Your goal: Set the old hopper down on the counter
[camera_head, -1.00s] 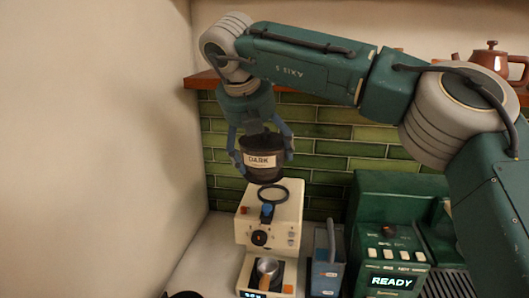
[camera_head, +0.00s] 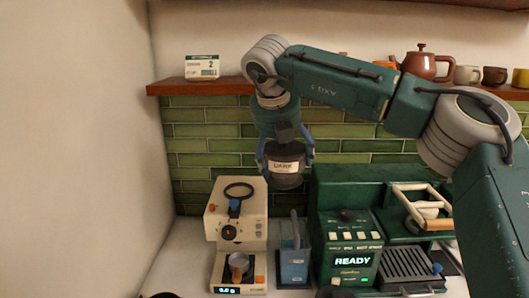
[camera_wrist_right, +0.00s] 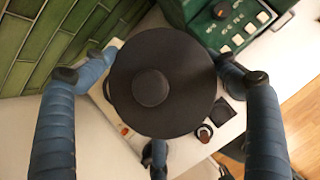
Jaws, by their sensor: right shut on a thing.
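The old hopper (camera_head: 285,178) is a dark, round canister with a pale label that seems to read "DARK". My right gripper (camera_head: 286,156) is shut on it and holds it upright in the air, in front of the green tiles. In the right wrist view, its dark round lid with a knob (camera_wrist_right: 150,88) fills the middle between the blue fingers. The white counter (camera_head: 176,258) shows bare at the lower left, below and left of the hopper. My left gripper is not in view.
The cream grinder (camera_head: 252,222) stands left of the hopper with an open ring on top. A blue-grey box (camera_head: 294,266) stands beside it. The green coffee machine (camera_head: 345,190), its display reading READY, is to the right. A wooden shelf (camera_head: 200,87) runs above.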

